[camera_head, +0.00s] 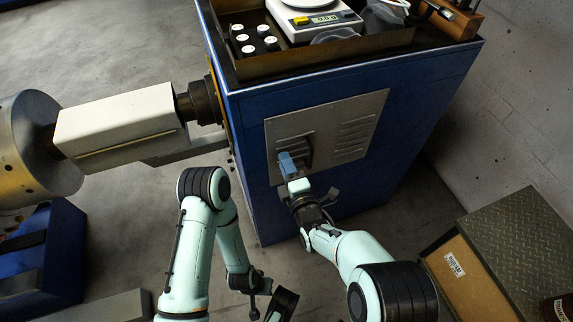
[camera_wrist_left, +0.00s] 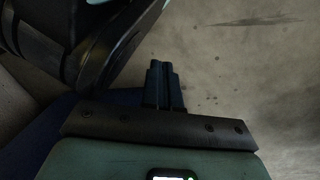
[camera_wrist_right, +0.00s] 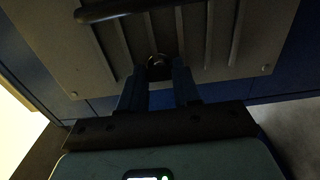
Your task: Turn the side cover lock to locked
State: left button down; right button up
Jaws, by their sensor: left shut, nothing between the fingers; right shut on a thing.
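The grey louvred side cover (camera_head: 356,122) is on the front of the blue cabinet and also shows in the right wrist view (camera_wrist_right: 222,42). My right gripper (camera_head: 290,163) is at the cover's lower left part. In the right wrist view, its blue fingers (camera_wrist_right: 158,82) stand on either side of the small round side cover lock (camera_wrist_right: 157,62) and are shut on it. The fingers hide part of the lock, and I cannot read its setting. In the left wrist view, my left gripper (camera_wrist_left: 164,82) is shut and empty, low over the floor.
A dark bar handle (camera_wrist_right: 115,10) crosses the cover near the lock. On the cabinet top are a tray (camera_head: 340,50) and a scale (camera_head: 318,20). A white spindle housing (camera_head: 118,128) is at left. A cardboard box (camera_head: 463,268) and a metal-plate-topped crate (camera_head: 520,240) stand at right.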

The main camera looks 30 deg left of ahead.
jog(key=o, duration=1.1)
jog(key=shift+c, duration=0.2)
pick_arm(q)
jog(key=shift+t, duration=0.7)
jog(key=w+r, duration=0.1)
jog(key=w+r+p, duration=0.2)
jog(key=w, duration=0.1)
jog(key=shift+w+d+r, duration=0.1)
jog(key=shift+d+r, duration=0.25)
pick_arm(e)
jog(key=v, duration=1.3)
jog(key=shift+d, duration=0.15)
jog(key=shift+s, duration=0.1)
